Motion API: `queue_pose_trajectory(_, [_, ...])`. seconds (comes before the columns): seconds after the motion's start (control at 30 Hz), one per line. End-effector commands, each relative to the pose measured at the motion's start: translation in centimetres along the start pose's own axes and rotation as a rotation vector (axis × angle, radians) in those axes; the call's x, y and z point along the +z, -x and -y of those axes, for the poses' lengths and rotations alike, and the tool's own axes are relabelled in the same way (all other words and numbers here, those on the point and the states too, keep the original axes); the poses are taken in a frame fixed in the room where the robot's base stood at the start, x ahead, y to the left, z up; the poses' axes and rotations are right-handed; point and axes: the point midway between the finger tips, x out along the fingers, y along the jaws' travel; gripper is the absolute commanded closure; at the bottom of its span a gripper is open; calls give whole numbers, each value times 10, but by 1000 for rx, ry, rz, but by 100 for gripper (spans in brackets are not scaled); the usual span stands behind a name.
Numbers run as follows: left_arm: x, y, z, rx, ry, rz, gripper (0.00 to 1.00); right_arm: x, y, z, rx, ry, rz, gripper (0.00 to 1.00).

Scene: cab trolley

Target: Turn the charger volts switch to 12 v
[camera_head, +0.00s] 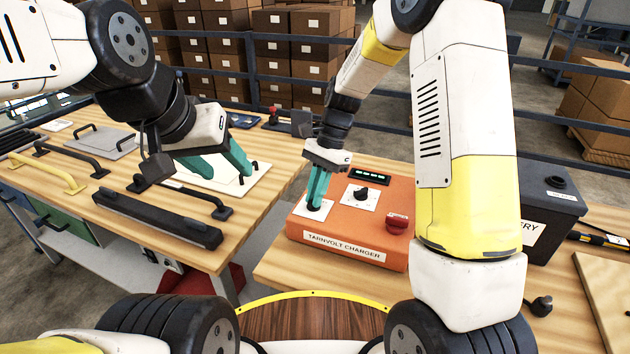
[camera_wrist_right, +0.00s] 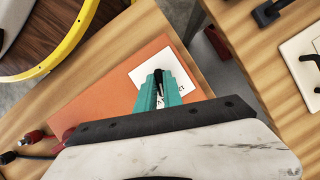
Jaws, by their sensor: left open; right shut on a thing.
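The orange charger (camera_head: 345,250), labelled TARNVOLT CHARGER, sits on the right-hand wooden bench. It has a lit display (camera_head: 370,176), a middle black knob (camera_head: 361,194) on a white plate, and a red knob (camera_head: 397,223). My right gripper (camera_head: 316,204) points down at the charger's left end, shut on a black switch knob (camera_wrist_right: 159,88) over another white plate (camera_wrist_right: 148,68). My left gripper (camera_head: 229,176) is open and empty above the left bench.
The left bench holds a black bar (camera_head: 155,218), a yellow handle (camera_head: 48,172) and a white panel with small fittings (camera_head: 255,181). A dark battery (camera_head: 550,215) stands right of the charger, behind my right arm. A gap separates the benches.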

Motion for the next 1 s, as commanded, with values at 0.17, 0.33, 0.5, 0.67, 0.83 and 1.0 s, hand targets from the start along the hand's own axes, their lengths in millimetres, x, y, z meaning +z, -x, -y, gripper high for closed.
queue_pose_trajectory(0.17, [0, 0, 0, 0, 0, 0, 48, 0, 0, 2, 58, 140, 1, 100])
queue_pose_trajectory(0.33, [0, 0, 0, 0, 0, 0, 48, 0, 0, 3, 119, 291, -1, 100])
queue_pose_trajectory(0.5, [0, 0, 0, 0, 0, 0, 48, 1, 0, 4, 181, 439, -1, 100])
queue_pose_trajectory(0.67, [0, 0, 0, 0, 0, 0, 48, 2, 0, 5, 234, 567, 0, 100])
queue_pose_trajectory(0.83, [0, 0, 0, 0, 0, 0, 48, 2, 0, 5, 281, 680, -2, 100])
queue_pose_trajectory(1.0, [0, 0, 0, 0, 0, 0, 48, 2, 0, 5, 314, 762, -2, 100])
